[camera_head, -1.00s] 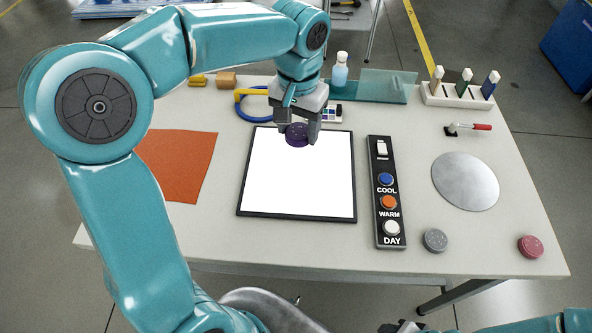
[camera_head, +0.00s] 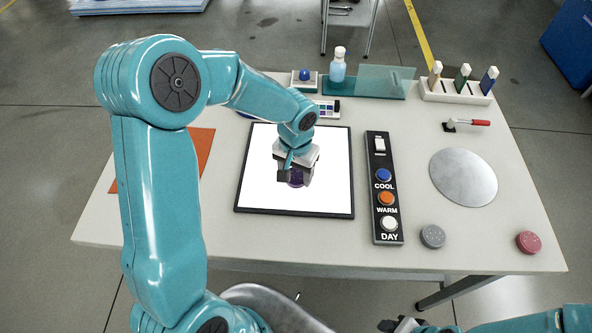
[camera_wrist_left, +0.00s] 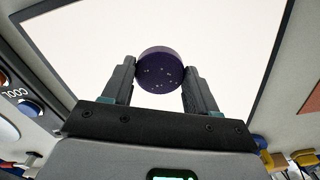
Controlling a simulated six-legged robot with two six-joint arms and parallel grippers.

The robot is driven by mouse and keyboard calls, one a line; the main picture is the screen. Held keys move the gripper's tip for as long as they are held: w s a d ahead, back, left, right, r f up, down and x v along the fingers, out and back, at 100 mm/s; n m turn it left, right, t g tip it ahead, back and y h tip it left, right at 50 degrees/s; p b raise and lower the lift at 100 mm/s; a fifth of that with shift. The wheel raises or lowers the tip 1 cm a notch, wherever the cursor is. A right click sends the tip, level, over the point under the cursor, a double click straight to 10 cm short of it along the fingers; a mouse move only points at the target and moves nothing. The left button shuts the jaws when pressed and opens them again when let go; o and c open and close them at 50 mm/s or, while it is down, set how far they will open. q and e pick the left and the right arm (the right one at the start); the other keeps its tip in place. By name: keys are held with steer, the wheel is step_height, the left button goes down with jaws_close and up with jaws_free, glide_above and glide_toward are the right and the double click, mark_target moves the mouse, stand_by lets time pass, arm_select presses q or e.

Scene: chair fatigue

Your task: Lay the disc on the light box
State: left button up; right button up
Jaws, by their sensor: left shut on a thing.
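The light box (camera_head: 333,185) lies in the middle of the table, a white lit panel in a thin black frame. My left gripper (camera_head: 296,178) is over the middle of the panel, shut on a dark purple disc (camera_head: 296,180). In the left wrist view the speckled disc (camera_wrist_left: 160,70) sits between the two fingertips (camera_wrist_left: 160,80), with the white panel (camera_wrist_left: 225,35) behind it. I cannot tell whether the disc touches the panel. My right gripper (camera_head: 402,326) shows only in part at the bottom edge; its jaws cannot be made out.
A black control strip (camera_head: 383,160) with several buttons stands right of the light box. A grey disc (camera_head: 432,237), a pink disc (camera_head: 528,242) and a round silver plate (camera_head: 463,177) lie further right. A bottle (camera_head: 338,68) and a rack (camera_head: 456,92) stand at the back.

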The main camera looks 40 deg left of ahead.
mark_target(296, 175)
arm_select(q)
steer(key=shift+f, duration=0.15)
steer(key=o, duration=1.1)
steer(key=shift+r, duration=0.45)
step_height(296, 175, up, 12)
steer(key=shift+f, duration=0.2)
